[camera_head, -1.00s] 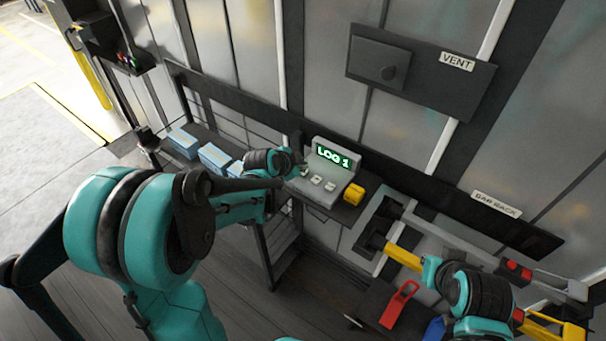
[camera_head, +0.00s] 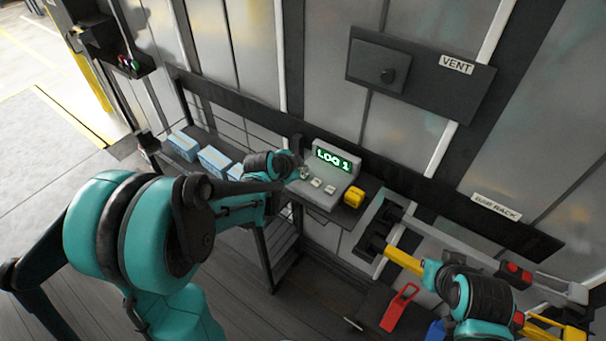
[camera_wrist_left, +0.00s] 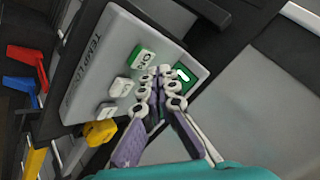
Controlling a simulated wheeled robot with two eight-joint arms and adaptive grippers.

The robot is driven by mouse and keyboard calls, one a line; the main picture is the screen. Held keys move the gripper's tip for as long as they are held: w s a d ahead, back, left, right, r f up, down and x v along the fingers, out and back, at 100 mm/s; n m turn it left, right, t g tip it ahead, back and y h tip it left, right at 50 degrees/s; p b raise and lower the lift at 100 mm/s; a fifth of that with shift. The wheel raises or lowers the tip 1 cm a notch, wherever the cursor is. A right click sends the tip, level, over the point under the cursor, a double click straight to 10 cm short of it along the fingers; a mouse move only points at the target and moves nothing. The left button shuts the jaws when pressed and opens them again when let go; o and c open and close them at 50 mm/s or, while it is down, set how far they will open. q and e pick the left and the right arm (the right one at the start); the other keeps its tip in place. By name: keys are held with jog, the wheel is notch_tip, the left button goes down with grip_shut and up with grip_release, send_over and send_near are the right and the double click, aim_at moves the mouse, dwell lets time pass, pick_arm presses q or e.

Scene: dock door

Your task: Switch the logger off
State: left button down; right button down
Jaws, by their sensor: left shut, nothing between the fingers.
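The logger (camera_head: 326,190) is a pale grey box with a sloped face on the dark shelf. Its lit green display (camera_head: 334,160) reads LOG 1. In the left wrist view its face shows a green key (camera_wrist_left: 143,57) and two white keys (camera_wrist_left: 113,98). The display shows partly there too (camera_wrist_left: 184,73). My left gripper (camera_head: 301,168) is at the logger's left side. Its shut, empty fingertips (camera_wrist_left: 164,76) appear between the green key and the display; I cannot tell whether they touch. My right arm is at lower right; its finger state is unclear.
Several blue-white boxes (camera_head: 214,158) line the shelf left of the logger. A yellow block (camera_head: 353,197) stands just right of it. A VENT panel (camera_head: 420,77) is on the wall.

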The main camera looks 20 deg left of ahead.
pick_arm(q)
jog(key=shift+f, duration=0.1)
jog(key=shift+f+b, duration=0.35)
jog(key=shift+b, duration=0.15)
jog(key=shift+f+b, duration=0.5)
jog(key=shift+f, duration=0.05)
dwell(0.6)
jog(key=shift+r, duration=0.1)
jog(key=shift+r+p, duration=0.75)
jog(key=shift+r, duration=0.15)
notch_tip(320, 180, up, 5)
jog(key=p, duration=0.4)
dwell(0.4)
